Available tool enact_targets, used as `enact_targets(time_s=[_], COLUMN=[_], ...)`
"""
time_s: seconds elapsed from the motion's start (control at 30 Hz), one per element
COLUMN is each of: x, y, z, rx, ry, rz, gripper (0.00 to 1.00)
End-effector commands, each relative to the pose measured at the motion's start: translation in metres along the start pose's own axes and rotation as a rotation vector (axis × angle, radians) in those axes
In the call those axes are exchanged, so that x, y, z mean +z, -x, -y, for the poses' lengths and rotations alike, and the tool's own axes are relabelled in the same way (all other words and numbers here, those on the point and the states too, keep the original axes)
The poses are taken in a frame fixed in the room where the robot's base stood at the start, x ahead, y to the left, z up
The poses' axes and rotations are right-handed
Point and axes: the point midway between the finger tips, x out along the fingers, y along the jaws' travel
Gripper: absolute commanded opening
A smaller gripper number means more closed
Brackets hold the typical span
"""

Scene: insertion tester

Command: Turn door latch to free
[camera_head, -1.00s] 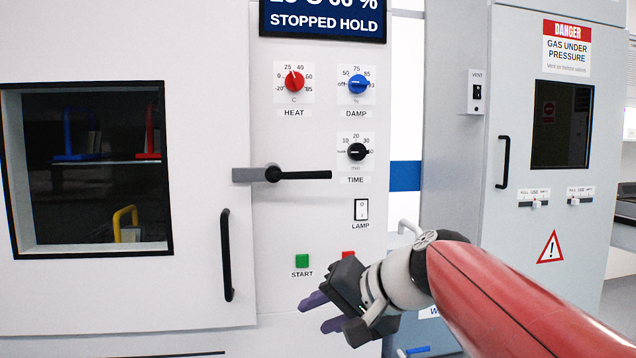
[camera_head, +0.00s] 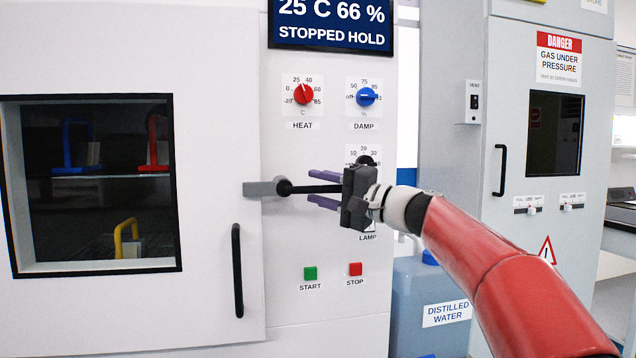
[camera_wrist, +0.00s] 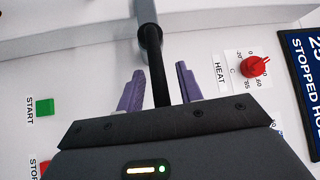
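The door latch has a black lever (camera_head: 308,189) that lies level, reaching right from its round pivot over a grey plate (camera_head: 257,189) at the door's edge. My gripper (camera_head: 325,189) is open at the lever's free end, with one purple finger above it and one below. In the wrist view the lever (camera_wrist: 158,85) runs between the two purple fingers of my gripper (camera_wrist: 160,88), with a gap on each side. The chamber door (camera_head: 210,300) looks closed. The lever's tip is hidden behind my gripper's body.
A black door handle (camera_head: 237,270) stands below the latch. The red HEAT knob (camera_head: 303,94) and blue DAMP knob (camera_head: 366,96) are above. Green START (camera_head: 310,273) and red STOP (camera_head: 355,269) buttons are below. A water container (camera_head: 430,305) stands at right.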

Motion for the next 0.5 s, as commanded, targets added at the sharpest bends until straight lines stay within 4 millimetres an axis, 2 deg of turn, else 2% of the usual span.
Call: enact_targets(time_s=[0.1,0.37,0.5], x=[0.0003,0.0002,0.0002], y=[-0.0083,-0.0097,-0.0095], z=[0.0001,-0.0005,-0.0005], rx=[0.0,0.001,0.001], ry=[-0.001,0.0,0.0], rz=[0.002,0.0,0.0], gripper=[0.36,0.36,0.2])
